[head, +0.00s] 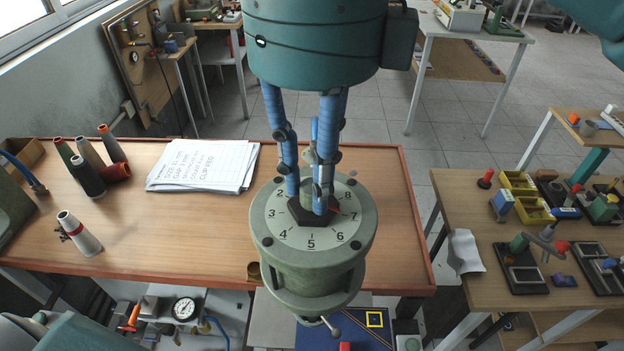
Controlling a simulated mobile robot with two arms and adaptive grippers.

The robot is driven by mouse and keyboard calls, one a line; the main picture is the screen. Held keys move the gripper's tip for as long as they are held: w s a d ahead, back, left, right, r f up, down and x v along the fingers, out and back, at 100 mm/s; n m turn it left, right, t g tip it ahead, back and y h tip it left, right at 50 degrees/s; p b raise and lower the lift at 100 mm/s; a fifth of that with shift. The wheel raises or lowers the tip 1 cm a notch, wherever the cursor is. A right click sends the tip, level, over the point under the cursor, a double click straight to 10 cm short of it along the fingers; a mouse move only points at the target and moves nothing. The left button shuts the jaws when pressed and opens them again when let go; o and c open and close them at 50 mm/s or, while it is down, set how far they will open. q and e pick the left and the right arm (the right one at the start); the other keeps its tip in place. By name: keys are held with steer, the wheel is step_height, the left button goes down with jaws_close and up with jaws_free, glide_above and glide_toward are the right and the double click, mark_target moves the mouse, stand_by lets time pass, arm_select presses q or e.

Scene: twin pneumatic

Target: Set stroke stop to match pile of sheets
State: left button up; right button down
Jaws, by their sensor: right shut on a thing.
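A round pale-green stroke stop dial (282,233) with black numbers faces up on top of a green cylinder head (315,277). A dark hexagonal knob (311,217) sits at its centre. My right gripper (312,203) reaches down from above, its blue fingers shut on the knob. A bit of red shows at the knob's right, towards the 7; the fingers partly hide the knob and the far numbers, so I cannot read the setting surely. The pile of sheets (203,165) lies flat on the wooden bench to the left, its top sheet handwritten. My left gripper is not in view.
Several thread cones (88,165) stand or lie on the bench (160,235) at left. Below the dial are a pressure gauge (184,308), a blue plate with a yellow square (374,319) and a small lever (329,326). A side table (480,225) with fixtures stands at right.

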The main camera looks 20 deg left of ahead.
steer(key=m+b, duration=0.1)
steer(key=m, duration=0.1)
steer(key=shift+f+m+b, duration=0.1)
steer(key=shift+m+b, duration=0.25)
steer(key=shift+m, duration=0.05)
steer(key=m+b, duration=0.2)
steer(key=m, duration=0.1)
steer(key=shift+m, duration=0.3)
steer(key=m+b, duration=0.1)
steer(key=m, duration=0.2)
steer(key=shift+m, duration=0.3)
steer(key=m+b, duration=0.2)
steer(key=m, duration=0.2)
steer(key=shift+s+m, duration=0.1)
steer(key=shift+m, duration=0.2)
steer(key=m+b, duration=0.1)
steer(key=m, duration=0.2)
steer(key=shift+m, duration=0.3)
steer(key=m+b, duration=0.1)
steer(key=m, duration=0.2)
steer(key=shift+m, duration=0.3)
steer(key=m+b, duration=0.1)
steer(key=m, duration=0.2)
steer(key=shift+a+m, duration=0.1)
steer(key=shift+m, duration=0.2)
steer(key=shift+r+m+b, duration=0.2)
steer(key=shift+m+b, duration=0.2)
steer(key=shift+m, duration=1.3)
